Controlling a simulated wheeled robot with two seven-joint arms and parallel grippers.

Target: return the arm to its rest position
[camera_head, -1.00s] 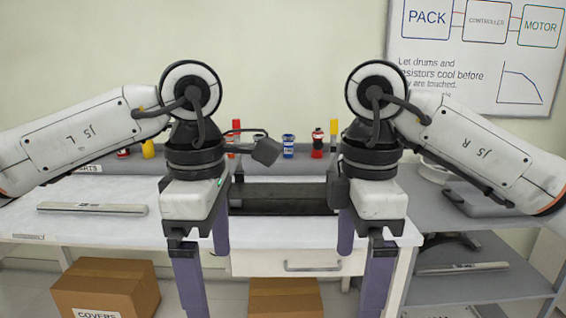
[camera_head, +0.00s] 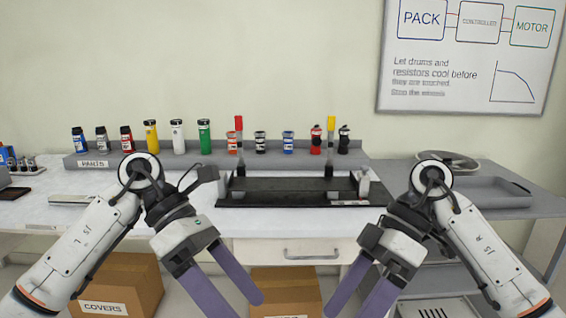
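My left gripper (camera_head: 240,300) hangs at the lower left of centre, its two purple fingers spread apart with nothing between them. My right gripper (camera_head: 352,304) hangs at the lower right of centre, its purple fingers also apart and empty. Both point down and inward in front of the table's front edge, and neither touches anything that I can see. Both arms come in from the lower corners with bent elbows.
The white table (camera_head: 120,212) carries a black chassis rig (camera_head: 290,190) and a grey shelf (camera_head: 230,160) of coloured bottles. Cardboard boxes stand below. A grey cart (camera_head: 500,205) with a tray stands at right. A whiteboard (camera_head: 465,55) hangs behind.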

